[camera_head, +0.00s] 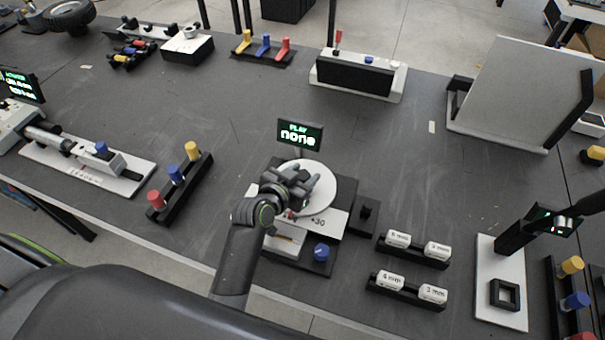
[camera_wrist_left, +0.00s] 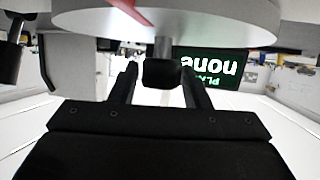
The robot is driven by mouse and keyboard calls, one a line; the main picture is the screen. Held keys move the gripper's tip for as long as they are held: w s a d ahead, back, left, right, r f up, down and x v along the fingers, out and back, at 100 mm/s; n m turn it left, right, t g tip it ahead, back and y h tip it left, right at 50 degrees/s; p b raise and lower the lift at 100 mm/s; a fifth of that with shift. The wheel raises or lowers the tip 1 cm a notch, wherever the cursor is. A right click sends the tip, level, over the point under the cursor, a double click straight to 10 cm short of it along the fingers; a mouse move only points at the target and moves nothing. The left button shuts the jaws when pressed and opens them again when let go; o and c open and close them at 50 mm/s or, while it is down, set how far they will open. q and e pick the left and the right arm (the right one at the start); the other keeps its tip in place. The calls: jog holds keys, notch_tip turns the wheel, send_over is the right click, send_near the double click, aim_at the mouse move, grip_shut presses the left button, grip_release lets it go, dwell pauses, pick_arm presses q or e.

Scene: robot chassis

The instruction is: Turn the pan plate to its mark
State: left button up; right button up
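The pan plate (camera_head: 322,203) is a white disc on a small stand in the middle of the table, with a display reading "none" (camera_head: 300,135) behind it. A white panel marked "+30" (camera_head: 318,222) lies at its front. My left gripper (camera_head: 303,184) is over the plate in the head view and hides part of it. In the left wrist view the plate's rim (camera_wrist_left: 165,22), with a red mark (camera_wrist_left: 130,8), fills the top. A dark knob on a grey pin (camera_wrist_left: 162,72) is between my left gripper's parted fingers (camera_wrist_left: 162,88). I cannot tell whether they touch it.
A blue knob (camera_head: 321,252) is at the stand's front. Blocks with labelled white cylinders (camera_head: 412,247) stand to the right. A rack of coloured pegs (camera_head: 180,187) stands to the left. Bare table lies behind the display.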

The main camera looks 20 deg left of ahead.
pick_arm(q)
jog(key=shift+o, duration=1.2)
jog(key=shift+s, duration=0.1)
jog(key=b+v, duration=0.2)
jog(key=v, duration=1.5)
jog(key=shift+r, duration=0.2)
jog(key=shift+s, duration=0.1)
